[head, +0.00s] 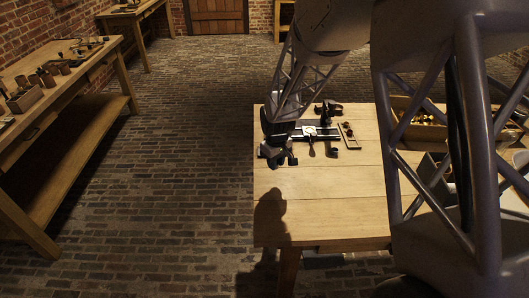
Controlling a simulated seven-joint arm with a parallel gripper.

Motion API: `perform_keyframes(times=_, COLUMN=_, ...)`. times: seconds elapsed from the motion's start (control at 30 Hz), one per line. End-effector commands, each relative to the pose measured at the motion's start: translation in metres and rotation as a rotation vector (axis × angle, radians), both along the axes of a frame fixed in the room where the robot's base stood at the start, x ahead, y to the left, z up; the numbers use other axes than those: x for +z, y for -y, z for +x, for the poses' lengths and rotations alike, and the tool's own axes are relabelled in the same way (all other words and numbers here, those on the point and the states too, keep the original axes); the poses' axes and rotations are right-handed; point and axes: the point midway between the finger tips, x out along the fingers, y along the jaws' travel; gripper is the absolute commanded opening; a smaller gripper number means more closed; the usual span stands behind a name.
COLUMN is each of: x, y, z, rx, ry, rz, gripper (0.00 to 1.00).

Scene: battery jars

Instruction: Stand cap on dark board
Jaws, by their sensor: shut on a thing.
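My gripper (277,161) is over the left part of the pale wooden table, left of a cluster of small items. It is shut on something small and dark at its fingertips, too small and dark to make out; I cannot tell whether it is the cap. A dark flat piece (303,137), possibly the dark board, lies just right of my gripper with a small white square (310,130) on it. My gripper and arm partly cover its left side. I cannot make out a cap elsewhere.
The table (325,205) is clear in front. A small pale tray (349,137) with little items, dark tools (328,109) and a wooden box (419,115) stand farther back and right. A workbench (60,75) with small items stands at left, across a brick floor.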

Motion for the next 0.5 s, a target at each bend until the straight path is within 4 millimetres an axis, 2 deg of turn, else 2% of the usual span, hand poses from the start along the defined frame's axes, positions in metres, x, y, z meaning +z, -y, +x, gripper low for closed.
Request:
perform_keyframes(times=0.13, x=-0.0013, y=-0.0038, z=-0.0092, rx=0.013, ry=0.002, rz=0.000, gripper=0.04)
perform_keyframes(times=0.5, x=-0.0020, y=-0.0041, z=-0.0104, rx=0.015, ry=0.002, rz=0.000, gripper=0.04)
